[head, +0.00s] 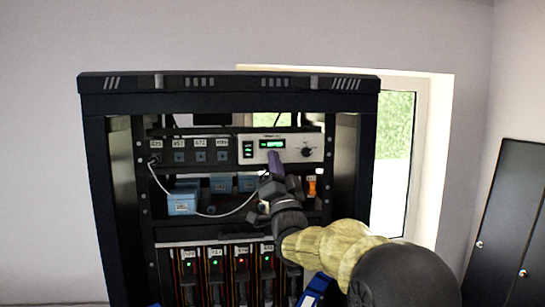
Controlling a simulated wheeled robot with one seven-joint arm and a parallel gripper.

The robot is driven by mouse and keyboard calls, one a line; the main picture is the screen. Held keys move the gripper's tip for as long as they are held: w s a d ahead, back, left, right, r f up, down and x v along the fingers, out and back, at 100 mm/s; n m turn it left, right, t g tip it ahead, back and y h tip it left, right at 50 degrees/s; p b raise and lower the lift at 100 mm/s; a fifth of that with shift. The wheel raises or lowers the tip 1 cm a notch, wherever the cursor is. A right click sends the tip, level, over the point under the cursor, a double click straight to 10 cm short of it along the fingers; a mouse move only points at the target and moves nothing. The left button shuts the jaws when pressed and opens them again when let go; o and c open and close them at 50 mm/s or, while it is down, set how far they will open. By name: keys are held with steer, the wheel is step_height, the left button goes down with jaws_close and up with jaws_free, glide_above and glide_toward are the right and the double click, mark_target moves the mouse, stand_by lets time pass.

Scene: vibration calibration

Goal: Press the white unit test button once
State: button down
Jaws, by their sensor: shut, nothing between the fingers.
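The white unit (294,156) sits on the upper shelf of the black rack, at the right. Its face has a small green-lit display, a green-lit dark switch at its left and a dark round knob at its right. My gripper (272,156) is shut and empty, its tips overlapping the lower middle of the white unit's face, just below the display. I cannot tell whether the tips touch the face. The test button is not clearly visible; it may be behind the fingertips.
The black rack (92,180) frames the unit. A dark panel with several sockets (200,156) is left of it, with a pale cable (165,190) hanging below. Blue boxes (182,202) and an orange item (312,187) lie on the shelf below. A dark cabinet (508,215) stands at right.

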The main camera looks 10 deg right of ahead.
steer(key=shift+s+f, duration=0.15)
steer(key=shift+s+b, duration=0.1)
steer(key=shift+b, duration=0.4)
steer(key=shift+s+b, duration=0.5)
steer(key=shift+s, duration=0.05)
steer(key=s+b, duration=0.4)
steer(key=s, duration=0.1)
steer(key=shift+w, duration=0.1)
stand_by(0.9)
